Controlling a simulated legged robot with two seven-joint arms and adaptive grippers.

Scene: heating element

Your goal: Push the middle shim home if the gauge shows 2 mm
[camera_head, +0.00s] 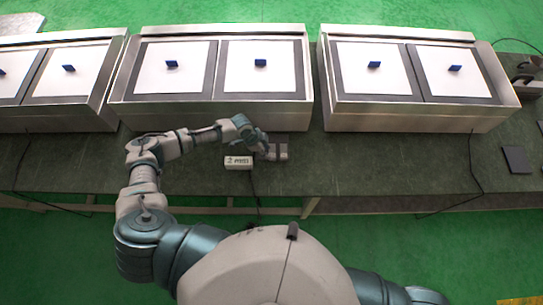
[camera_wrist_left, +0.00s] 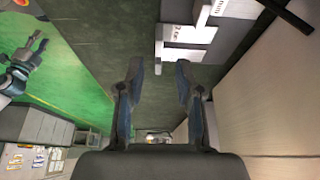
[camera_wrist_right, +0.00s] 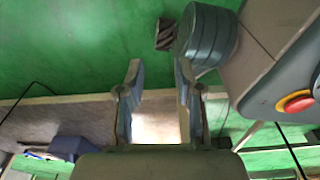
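The gauge, a small white box (camera_head: 238,162) with dark lettering that reads 2 mm, lies on the dark bench in front of the middle metal tray. Small grey blocks (camera_head: 278,151) sit just right of it at that tray's front; I cannot tell which is the middle shim. My left gripper (camera_head: 262,146) is beside these blocks, partly hiding them. In the left wrist view it is open and empty (camera_wrist_left: 160,68), with white blocks (camera_wrist_left: 188,34) beyond its fingertips to the right. My right gripper (camera_wrist_right: 157,68) is open and empty in its wrist view, outside the head view.
Three metal trays stand along the bench, including the middle one (camera_head: 210,112) and right one (camera_head: 420,118), holding white panels with blue knobs. A dark flat plate (camera_head: 516,159) lies at the right. Thin cables hang over the bench front. Bare bench (camera_head: 390,170) lies right of the blocks.

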